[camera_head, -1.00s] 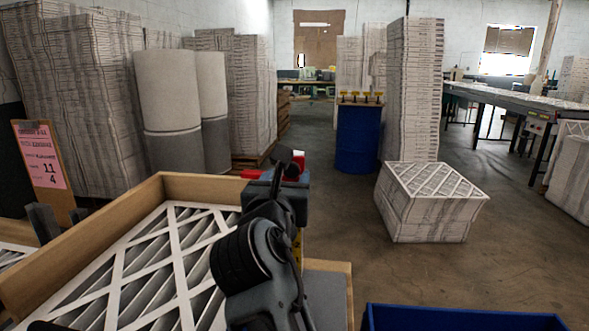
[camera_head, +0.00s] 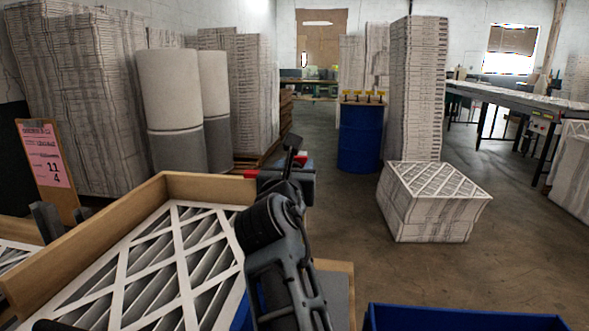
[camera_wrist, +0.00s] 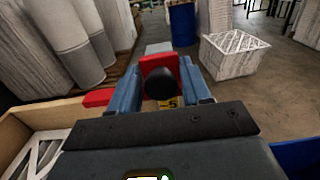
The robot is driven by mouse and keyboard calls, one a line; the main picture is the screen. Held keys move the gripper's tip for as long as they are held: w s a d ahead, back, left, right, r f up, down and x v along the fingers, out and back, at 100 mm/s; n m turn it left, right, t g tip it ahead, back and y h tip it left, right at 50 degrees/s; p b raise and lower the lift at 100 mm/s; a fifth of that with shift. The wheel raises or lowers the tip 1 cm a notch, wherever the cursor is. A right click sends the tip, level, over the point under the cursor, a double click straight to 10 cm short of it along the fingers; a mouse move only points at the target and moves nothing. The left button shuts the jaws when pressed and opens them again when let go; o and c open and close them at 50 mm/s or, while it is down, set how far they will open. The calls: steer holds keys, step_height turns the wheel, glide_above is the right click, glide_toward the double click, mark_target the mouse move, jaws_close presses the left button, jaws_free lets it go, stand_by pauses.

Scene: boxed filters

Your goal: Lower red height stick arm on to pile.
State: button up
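The red height stick arm (camera_wrist: 97,97) shows left of my gripper, with a red block (camera_wrist: 158,64) between the fingers in the wrist view. A round black knob (camera_wrist: 160,84) sits in front of that block, with a yellow numbered strip partly visible below it. My gripper (camera_wrist: 165,75) has its fingers apart, one on each side of the knob, with gaps beside it. Whether they touch the red block is unclear. In the head view my gripper (camera_head: 288,180) covers most of the stick at the box's far right corner. The filter pile (camera_head: 165,262) lies inside the wooden box (camera_head: 90,243).
A pink-labelled clipboard (camera_head: 47,165) stands at the box's left. A blue bin (camera_head: 460,318) is at the front right. A stack of boxed filters (camera_head: 432,205) and a blue drum (camera_head: 360,138) stand beyond. The floor between is open.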

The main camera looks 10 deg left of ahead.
jaws_close()
step_height(320, 180, down, 4)
steer(key=shift+f+b, duration=0.2)
steer(key=shift+b, duration=0.25)
steer(key=shift+o, duration=2.1)
jaws_free()
steer(key=shift+s, duration=0.15)
steer(key=s, duration=0.7)
steer(key=shift+s, duration=0.3)
steer(key=shift+o, duration=0.2)
steer(key=shift+a, duration=0.1)
